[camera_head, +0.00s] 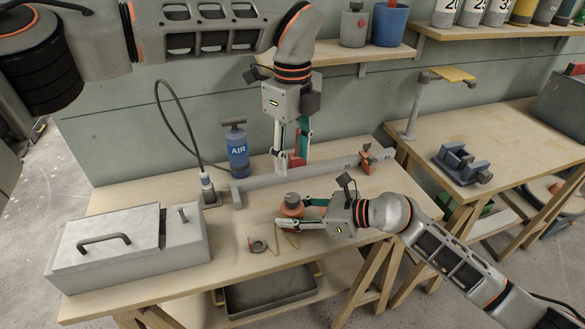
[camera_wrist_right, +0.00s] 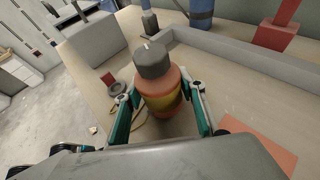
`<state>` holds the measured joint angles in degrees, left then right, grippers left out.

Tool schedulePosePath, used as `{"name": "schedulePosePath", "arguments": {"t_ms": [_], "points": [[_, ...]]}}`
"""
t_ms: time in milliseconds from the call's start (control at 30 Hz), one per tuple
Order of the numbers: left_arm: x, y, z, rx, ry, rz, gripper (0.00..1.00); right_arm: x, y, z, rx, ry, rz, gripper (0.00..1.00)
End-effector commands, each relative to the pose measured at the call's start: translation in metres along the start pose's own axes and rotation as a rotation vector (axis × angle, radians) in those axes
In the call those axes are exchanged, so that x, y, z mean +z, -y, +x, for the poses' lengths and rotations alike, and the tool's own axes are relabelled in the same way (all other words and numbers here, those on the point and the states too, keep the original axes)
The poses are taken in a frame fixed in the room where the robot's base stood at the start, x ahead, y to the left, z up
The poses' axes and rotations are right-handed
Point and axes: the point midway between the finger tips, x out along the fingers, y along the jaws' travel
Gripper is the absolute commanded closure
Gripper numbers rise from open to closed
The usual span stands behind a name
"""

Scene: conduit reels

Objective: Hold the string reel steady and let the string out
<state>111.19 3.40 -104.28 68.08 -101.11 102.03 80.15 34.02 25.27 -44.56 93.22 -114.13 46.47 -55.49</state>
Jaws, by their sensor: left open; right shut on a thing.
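The string reel (camera_head: 291,205) is an orange, bottle-like body with a dark grey cap, upright on the workbench. In the right wrist view the reel (camera_wrist_right: 160,85) shows a yellow band around its middle. My right gripper (camera_head: 303,213) is shut on it, with one finger on each side in the wrist view. A thin yellowish string (camera_head: 291,238) lies in a loop on the bench in front of the reel. My left gripper (camera_head: 291,152) is open, pointing down behind the reel, close to a red block (camera_head: 296,162); whether they touch is unclear.
A long grey rail (camera_head: 270,185) crosses the bench behind the reel. A grey lidded box (camera_head: 130,250) fills the left, and a blue AIR bottle (camera_head: 237,150) stands behind. A small dark ring (camera_head: 258,245) lies left of the string.

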Motion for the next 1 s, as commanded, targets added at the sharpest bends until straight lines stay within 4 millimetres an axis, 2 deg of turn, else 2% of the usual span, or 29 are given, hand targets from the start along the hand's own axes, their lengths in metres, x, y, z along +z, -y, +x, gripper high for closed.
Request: {"name": "schedulePosePath", "arguments": {"t_ms": [433,467,533,867,1000], "points": [[0.0000,0.0001,-0.0052,0.000,0.000,0.000,0.57,-0.0003,-0.0007,0.0004,0.001,0.000,0.001,0.87],[0.0000,0.0001,-0.0051,0.000,0.000,0.000,0.57,-0.0003,-0.0007,0.0004,0.001,0.000,0.001,0.58],[0.0000,0.0001,-0.0051,0.000,0.000,0.000,0.57,-0.0002,-0.0006,0.0004,0.001,0.000,0.001,0.41],[0.0001,0.0000,-0.0050,0.000,0.000,0.000,0.57,-0.0001,-0.0003,-0.0003,0.001,0.000,0.000,0.41],[0.0001,0.0000,-0.0050,0.000,0.000,0.000,0.57,-0.0009,0.0005,-0.0091,-0.001,-0.001,0.000,0.41]]}}
